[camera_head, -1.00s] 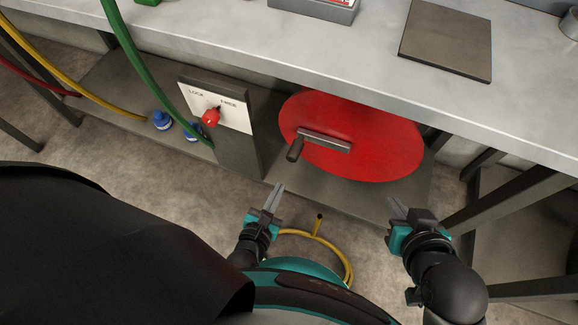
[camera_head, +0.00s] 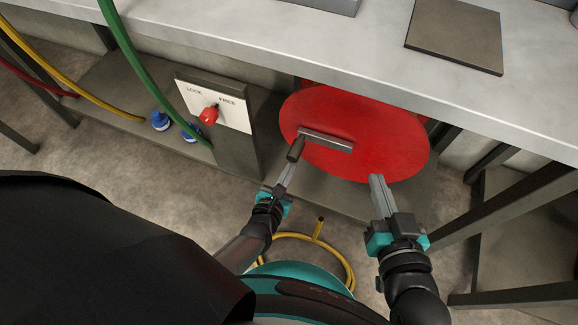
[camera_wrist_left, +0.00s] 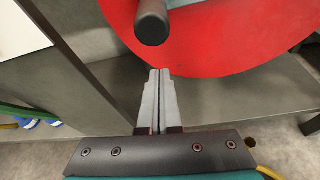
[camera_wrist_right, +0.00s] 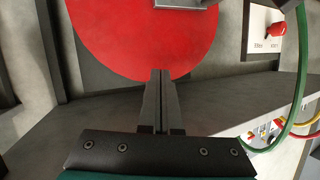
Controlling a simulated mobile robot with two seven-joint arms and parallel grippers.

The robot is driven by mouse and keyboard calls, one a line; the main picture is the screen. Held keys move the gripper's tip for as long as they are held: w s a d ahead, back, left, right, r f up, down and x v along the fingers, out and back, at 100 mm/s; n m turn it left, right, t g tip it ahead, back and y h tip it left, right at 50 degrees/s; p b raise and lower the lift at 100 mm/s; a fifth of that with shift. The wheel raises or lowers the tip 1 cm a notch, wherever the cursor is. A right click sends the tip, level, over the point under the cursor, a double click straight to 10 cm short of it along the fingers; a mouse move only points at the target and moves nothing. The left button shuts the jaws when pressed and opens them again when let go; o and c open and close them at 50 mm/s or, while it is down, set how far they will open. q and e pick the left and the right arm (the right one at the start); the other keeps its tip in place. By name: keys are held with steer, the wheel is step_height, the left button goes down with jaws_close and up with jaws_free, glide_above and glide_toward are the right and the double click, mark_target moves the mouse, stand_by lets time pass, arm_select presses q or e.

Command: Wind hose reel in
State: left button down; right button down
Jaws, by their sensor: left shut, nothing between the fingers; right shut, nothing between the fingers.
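The hose reel (camera_head: 375,125) shows as a red disc under the bench, with a grey crank bar (camera_head: 328,141) across its face and a dark crank handle (camera_head: 296,149) at the bar's left end. My left gripper (camera_head: 287,172) is shut and empty, its tips just below the handle. In the left wrist view the handle (camera_wrist_left: 153,24) is above the fingertips, apart from them. My right gripper (camera_head: 378,179) is shut and empty by the disc's lower edge. The yellow hose (camera_head: 345,262) lies coiled on the floor. The red knob (camera_head: 208,116) points toward FREE on the white LOCK/FREE panel.
The grey bench top (camera_head: 370,45) overhangs the reel, with a dark flat plate (camera_head: 456,36) on it. A green hose (camera_head: 140,75) hangs at the left, near blue fittings (camera_head: 160,121) on the lower shelf. Dark frame legs (camera_head: 515,205) stand at the right.

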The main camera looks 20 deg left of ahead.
arm_select(q)
steer(key=shift+d+r+p, duration=0.15)
steer(key=shift+r+p, duration=0.4)
steer(key=shift+r, duration=1.1)
arm_select(e)
steer(key=shift+s+d+f+g+h, duration=0.1)
steer(key=shift+d+f+g+h, duration=0.2)
steer(key=shift+d+g, duration=0.3)
steer(key=shift+d+f+g+h, duration=0.3)
steer(key=shift+d+g, duration=0.2)
steer(key=shift+g, duration=0.1)
